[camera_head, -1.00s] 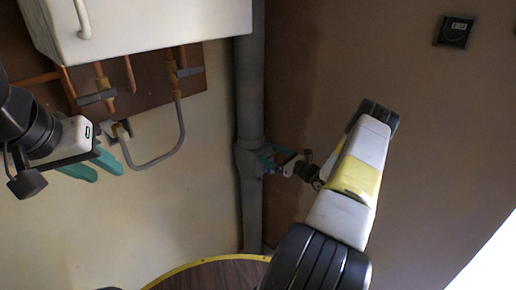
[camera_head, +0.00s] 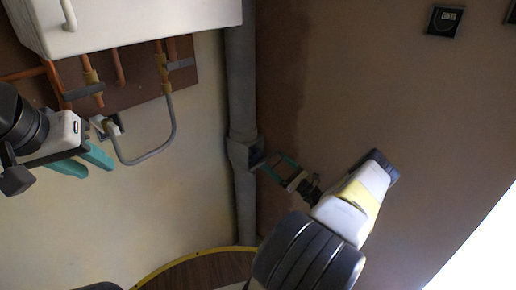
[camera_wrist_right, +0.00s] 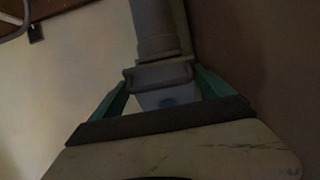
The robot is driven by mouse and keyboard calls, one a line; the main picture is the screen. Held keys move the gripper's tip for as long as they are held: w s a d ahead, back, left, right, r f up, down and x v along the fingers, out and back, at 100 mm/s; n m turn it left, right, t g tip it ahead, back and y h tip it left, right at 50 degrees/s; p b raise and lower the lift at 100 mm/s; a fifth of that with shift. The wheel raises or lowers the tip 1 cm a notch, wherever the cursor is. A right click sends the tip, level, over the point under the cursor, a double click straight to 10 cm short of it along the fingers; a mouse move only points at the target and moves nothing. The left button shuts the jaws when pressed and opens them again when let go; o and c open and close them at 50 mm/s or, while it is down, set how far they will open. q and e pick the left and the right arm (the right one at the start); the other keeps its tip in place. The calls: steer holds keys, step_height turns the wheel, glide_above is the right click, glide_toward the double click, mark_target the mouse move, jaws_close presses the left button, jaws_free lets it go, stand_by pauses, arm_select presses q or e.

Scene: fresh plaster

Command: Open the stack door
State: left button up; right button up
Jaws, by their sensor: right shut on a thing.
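A grey stack pipe (camera_head: 243,95) runs up the corner, with a box-shaped access section (camera_head: 240,153) partway down. A dark opening shows on the right side of that section. My right gripper (camera_head: 273,166) is just right of it, its teal fingers towards the pipe. In the right wrist view its fingers stand either side of a pale grey piece, which seems to be the stack door (camera_wrist_right: 168,98), below the pipe's collar (camera_wrist_right: 158,72). The door's hinge and exact angle are hard to see. My left gripper (camera_head: 97,166) is open and empty at the left, away from the pipe.
A white cabinet (camera_head: 130,22) hangs at upper left above copper pipes and a brown board (camera_head: 205,75). A grey hose (camera_head: 172,130) loops below, near my left gripper. A black wall plate (camera_head: 443,20) is at upper right. A yellow-rimmed round surface (camera_head: 205,270) is below.

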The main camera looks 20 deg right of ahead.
step_height(320, 180, down, 6)
steer(key=s, duration=0.1)
steer(key=shift+s+d, duration=0.25)
steer(key=shift+d, duration=0.15)
steer(key=shift+w+f+t+y, duration=0.1)
steer(key=shift+f+t+y, duration=0.4)
steer(key=shift+f+t, duration=0.75)
steer(key=shift+a, duration=0.1)
steer(key=shift+r, duration=0.1)
steer(key=o, duration=1.8)
steer(key=shift+w, duration=0.1)
steer(key=s+d, duration=0.6)
steer(key=s, duration=0.5)
steer(key=shift+d+f, duration=0.3)
steer(key=shift+f, duration=0.1)
